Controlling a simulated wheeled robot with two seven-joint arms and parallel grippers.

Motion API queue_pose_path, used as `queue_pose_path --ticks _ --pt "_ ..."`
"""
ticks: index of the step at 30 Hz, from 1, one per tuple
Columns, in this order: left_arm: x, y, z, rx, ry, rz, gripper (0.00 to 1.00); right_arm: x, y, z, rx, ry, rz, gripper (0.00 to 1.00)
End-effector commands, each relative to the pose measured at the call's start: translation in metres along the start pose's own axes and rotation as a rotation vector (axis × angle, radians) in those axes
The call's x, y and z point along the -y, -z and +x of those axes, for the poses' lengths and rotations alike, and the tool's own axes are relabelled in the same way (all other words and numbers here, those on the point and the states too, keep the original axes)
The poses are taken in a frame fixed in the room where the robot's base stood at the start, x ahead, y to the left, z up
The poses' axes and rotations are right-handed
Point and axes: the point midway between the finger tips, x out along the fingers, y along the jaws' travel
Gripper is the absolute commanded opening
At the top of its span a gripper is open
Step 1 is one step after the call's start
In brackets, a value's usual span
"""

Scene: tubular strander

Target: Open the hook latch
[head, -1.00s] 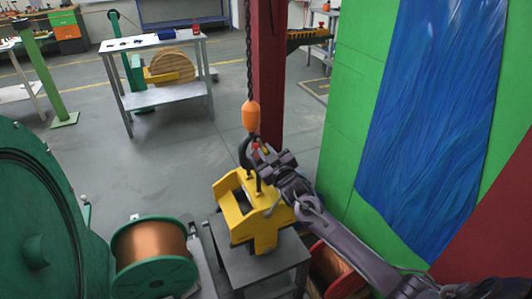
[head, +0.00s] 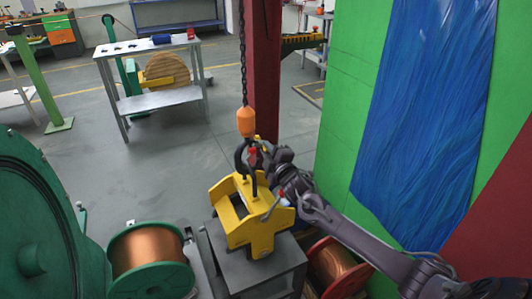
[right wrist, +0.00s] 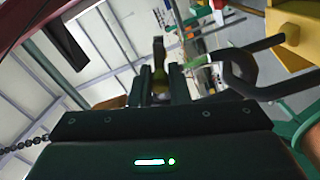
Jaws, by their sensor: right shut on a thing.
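The dark hook (head: 240,158) hangs below an orange hook block (head: 246,122) on a chain, just above the yellow lifting frame (head: 228,211). My right gripper (head: 256,150) is at the right side of the hook and covers part of it. In the right wrist view, the fingers (right wrist: 159,84) are close together on a narrow brownish piece (right wrist: 159,50), which I take to be the hook latch. A curved dark bar (right wrist: 240,72) shows to their right. The exact grip and the latch's angle are hard to make out. My left gripper is not in view.
The yellow frame rests on a grey stand (head: 262,272). A copper wire spool (head: 145,250) is at left, and another (head: 333,262) is under my right arm. A red post (head: 266,70) stands behind the hook, with a green panel (head: 345,120) at right.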

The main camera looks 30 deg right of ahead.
Motion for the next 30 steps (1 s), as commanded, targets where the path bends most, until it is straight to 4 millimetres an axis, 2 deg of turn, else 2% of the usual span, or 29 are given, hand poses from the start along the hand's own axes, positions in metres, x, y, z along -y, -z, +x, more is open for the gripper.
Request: queue_pose_path --ticks 6,15,30 --pt "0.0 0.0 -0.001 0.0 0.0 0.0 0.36 -0.006 0.001 0.0 -0.001 0.001 -0.18 0.0" --pt "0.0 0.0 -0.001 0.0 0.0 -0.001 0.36 -0.011 0.002 0.0 0.0 0.002 -0.347 0.0" --pt "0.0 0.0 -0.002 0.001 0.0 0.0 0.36 -0.013 0.003 0.0 0.0 0.002 -0.415 0.0"
